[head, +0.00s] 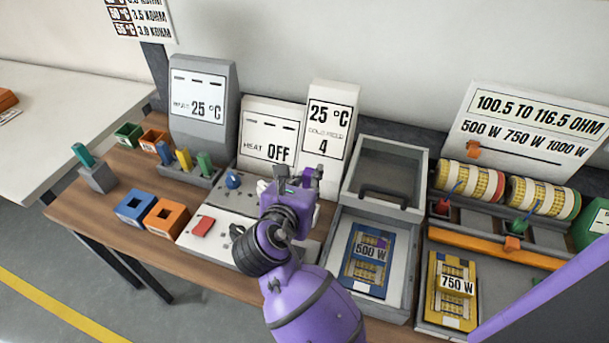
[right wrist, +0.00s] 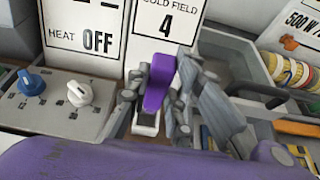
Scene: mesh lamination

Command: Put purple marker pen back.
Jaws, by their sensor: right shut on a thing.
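My right gripper (head: 292,185) is over the panel in front of the displays, with its fingers upward in the head view. In the right wrist view the gripper (right wrist: 157,100) is shut on the purple marker pen (right wrist: 158,82), which stands between the fingers in front of the "COLD FIELD 4" display. In the head view the pen is mostly hidden by the gripper. A grey pen rack (head: 203,180) at left holds a blue, a yellow and a green pen (head: 205,162). My left gripper is not in view.
Orange and blue square blocks (head: 166,217) lie front left. A panel with blue and white knobs (right wrist: 78,93) is beside the gripper. A clear-lidded box (head: 385,180) with a blue 500 W card (head: 368,262) stands to the right, then spools (head: 470,182).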

